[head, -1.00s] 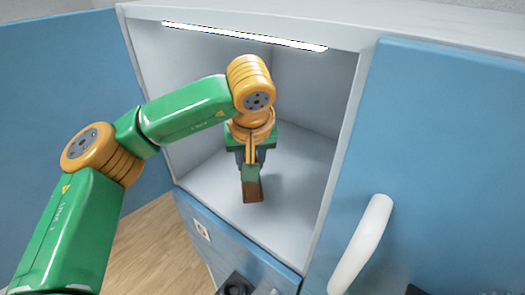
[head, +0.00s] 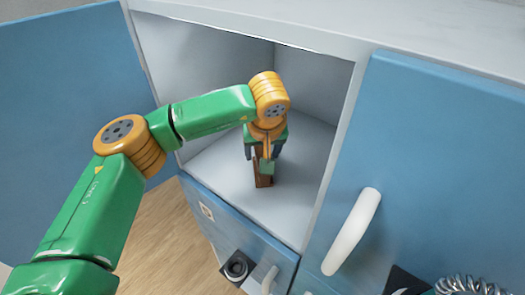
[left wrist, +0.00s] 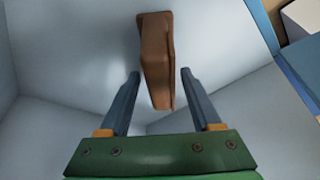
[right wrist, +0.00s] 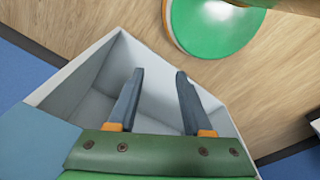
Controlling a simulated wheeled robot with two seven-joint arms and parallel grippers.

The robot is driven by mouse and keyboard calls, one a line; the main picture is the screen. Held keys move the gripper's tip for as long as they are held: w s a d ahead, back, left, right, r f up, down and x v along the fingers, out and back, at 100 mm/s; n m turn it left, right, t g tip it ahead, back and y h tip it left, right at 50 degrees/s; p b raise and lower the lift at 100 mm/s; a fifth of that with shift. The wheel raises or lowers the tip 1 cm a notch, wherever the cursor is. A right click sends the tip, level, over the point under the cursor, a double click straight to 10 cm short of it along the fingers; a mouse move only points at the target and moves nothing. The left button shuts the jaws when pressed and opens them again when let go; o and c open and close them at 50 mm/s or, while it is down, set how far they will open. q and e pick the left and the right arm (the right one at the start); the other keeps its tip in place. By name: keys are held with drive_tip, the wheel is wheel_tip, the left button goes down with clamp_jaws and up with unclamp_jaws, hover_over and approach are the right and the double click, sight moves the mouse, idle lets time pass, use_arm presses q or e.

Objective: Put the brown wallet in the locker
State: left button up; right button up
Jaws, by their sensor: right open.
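The brown wallet (head: 264,180) stands on the floor of the open locker (head: 302,208), below my left gripper (head: 263,160). In the left wrist view the wallet (left wrist: 156,58) is upright between and beyond the fingers of my left gripper (left wrist: 158,75). Those fingers are spread, with a gap on both sides of the wallet. My right gripper (right wrist: 156,75) is open and empty in the right wrist view, above a white-walled open box or drawer (right wrist: 75,78). The right gripper is not in the head view.
A blue door (head: 70,90) stands open at the left. A closed blue door (head: 430,170) with a white handle (head: 352,232) is at the right. A blue drawer front (head: 240,240) lies below the locker opening. Locker floor right of the wallet is clear.

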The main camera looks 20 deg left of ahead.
use_arm(q)
drive_tip(key=shift+r, duration=0.25)
drive_tip(key=shift+s+r, duration=0.1)
drive_tip(key=shift+r, duration=0.2)
drive_tip(key=b+v, duration=0.1)
drive_tip(key=v, duration=0.3)
drive_tip(key=shift+b, duration=0.35)
drive_tip(key=s+d+b, duration=0.4)
drive_tip(key=s+d, duration=0.1)
drive_tip(key=s, duration=0.6)
